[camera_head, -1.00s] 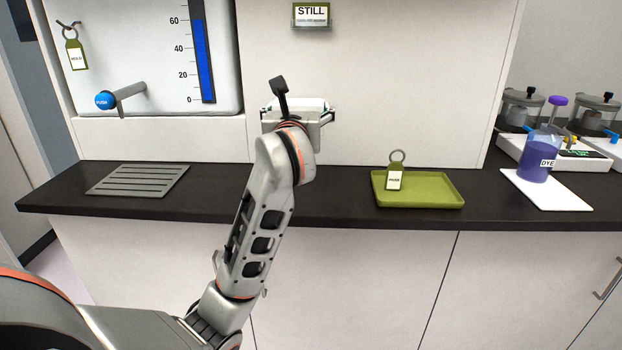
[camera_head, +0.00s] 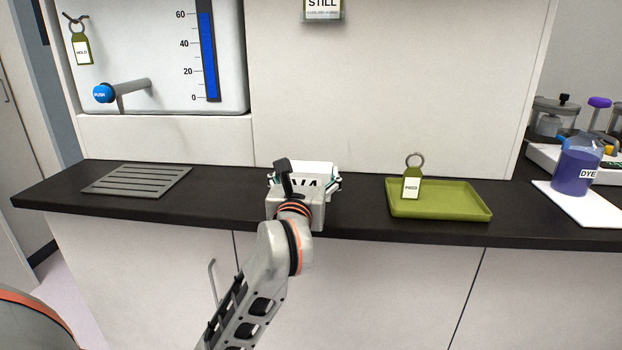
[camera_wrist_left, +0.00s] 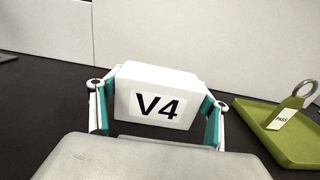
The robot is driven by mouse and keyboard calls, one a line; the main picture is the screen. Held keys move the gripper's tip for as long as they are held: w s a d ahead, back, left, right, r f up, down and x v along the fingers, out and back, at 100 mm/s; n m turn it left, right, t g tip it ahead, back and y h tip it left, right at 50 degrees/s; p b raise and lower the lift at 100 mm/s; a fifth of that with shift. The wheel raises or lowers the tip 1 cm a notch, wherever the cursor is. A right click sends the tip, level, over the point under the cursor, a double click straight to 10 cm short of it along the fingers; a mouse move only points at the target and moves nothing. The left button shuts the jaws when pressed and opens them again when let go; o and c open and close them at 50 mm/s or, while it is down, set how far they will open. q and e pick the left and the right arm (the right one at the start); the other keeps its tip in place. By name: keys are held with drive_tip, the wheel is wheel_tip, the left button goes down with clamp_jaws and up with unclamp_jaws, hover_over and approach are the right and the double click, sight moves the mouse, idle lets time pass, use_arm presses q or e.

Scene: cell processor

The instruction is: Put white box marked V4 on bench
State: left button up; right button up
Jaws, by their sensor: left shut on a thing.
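The white box marked V4 (camera_wrist_left: 160,85) is held between the teal-padded fingers of my left gripper (camera_wrist_left: 157,112) in the left wrist view. Its label faces the wrist camera. In the head view the box (camera_head: 318,170) shows above my wrist, partly hidden by it, and my left gripper (camera_head: 304,182) is mostly behind the wrist. The box is over the dark bench (camera_head: 356,217), between the slotted plate and the green tray. I cannot tell whether its underside touches the bench. My right gripper is out of view.
A green tray (camera_head: 455,200) with a PASS tag (camera_head: 411,186) lies right of the box. A grey slotted plate (camera_head: 135,180) lies at the left. A DYE bottle (camera_head: 575,168) stands on a white mat (camera_head: 590,208) at the far right. A wall panel rises behind.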

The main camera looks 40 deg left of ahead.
use_arm(q)
drive_tip(key=shift+r, duration=0.15)
drive_tip(key=shift+f, duration=0.2)
drive_tip(key=o, duration=1.5)
drive_tip(key=shift+o, duration=0.6)
